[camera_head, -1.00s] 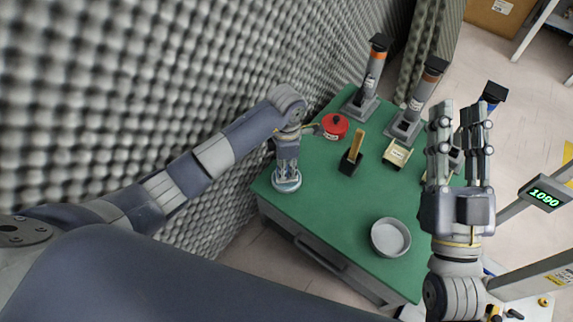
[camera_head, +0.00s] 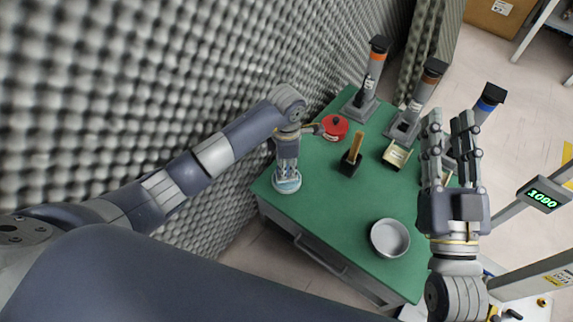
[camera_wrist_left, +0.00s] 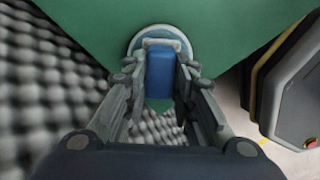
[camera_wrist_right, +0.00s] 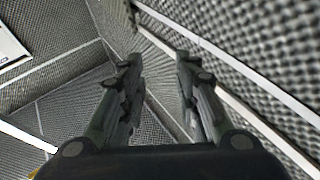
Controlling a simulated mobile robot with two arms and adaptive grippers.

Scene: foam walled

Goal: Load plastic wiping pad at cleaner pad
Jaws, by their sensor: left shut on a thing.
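My left gripper (camera_head: 287,172) points down at the near left corner of the green table. In the left wrist view its fingers are on either side of a blue block (camera_wrist_left: 160,72), and it is shut on it. The block may be the plastic wiping pad. It sits over a round pale-rimmed disc (camera_wrist_left: 134,44), possibly the cleaner pad, which also shows in the head view (camera_head: 287,187). Whether block and disc touch is unclear. My right gripper (camera_head: 448,115) is raised over the table's right side. Its fingers are apart with nothing between them.
The green table (camera_head: 325,205) holds a grey round dish (camera_head: 390,238), a red lidded pot (camera_head: 335,127), a yellow-handled black block (camera_head: 351,162), a cream box (camera_head: 396,157) and several upright dispensers (camera_head: 368,85). A foam wall (camera_head: 180,90) borders the left side.

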